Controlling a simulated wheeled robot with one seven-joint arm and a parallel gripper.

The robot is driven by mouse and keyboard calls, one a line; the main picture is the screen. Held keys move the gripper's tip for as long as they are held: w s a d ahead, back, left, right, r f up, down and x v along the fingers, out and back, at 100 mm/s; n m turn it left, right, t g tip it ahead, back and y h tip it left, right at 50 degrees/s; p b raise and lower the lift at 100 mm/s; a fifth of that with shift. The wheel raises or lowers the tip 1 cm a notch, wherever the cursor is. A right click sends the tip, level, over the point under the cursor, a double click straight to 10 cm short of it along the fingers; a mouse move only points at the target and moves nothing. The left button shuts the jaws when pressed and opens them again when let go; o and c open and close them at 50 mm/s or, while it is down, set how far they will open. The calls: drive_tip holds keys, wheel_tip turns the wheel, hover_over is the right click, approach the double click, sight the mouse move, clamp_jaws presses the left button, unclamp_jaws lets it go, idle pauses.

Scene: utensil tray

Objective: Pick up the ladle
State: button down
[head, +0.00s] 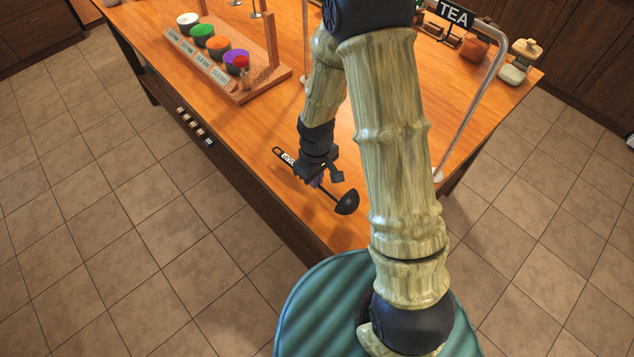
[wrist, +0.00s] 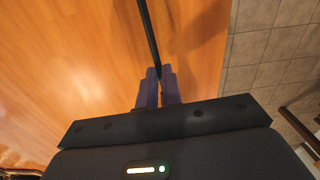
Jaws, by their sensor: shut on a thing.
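The black ladle (head: 346,203) shows in the head view near the table's front edge. Its round bowl is at the lower right and its slotted handle end, with a pale label, at the upper left. My gripper (head: 317,182) is shut on the middle of the ladle's handle. In the wrist view the purple fingers of my gripper (wrist: 157,88) close around the black ladle handle (wrist: 148,35), which runs up out of the picture. A shadow lies on the wood beside it. I cannot tell whether the ladle touches the table or is raised slightly.
The wooden table (head: 265,125) is clear around the ladle. A wooden rack (head: 244,97) with several coloured cups stands at the back left. A TEA sign (head: 455,14) and jars (head: 520,62) are at the back right. A metal rail post (head: 466,110) rises at the right edge.

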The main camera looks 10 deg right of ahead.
wheel_tip(320, 180, up, 8)
drive_tip(key=shift+b, duration=0.3)
drive_tip(key=shift+r, duration=0.1)
idle(1.1)
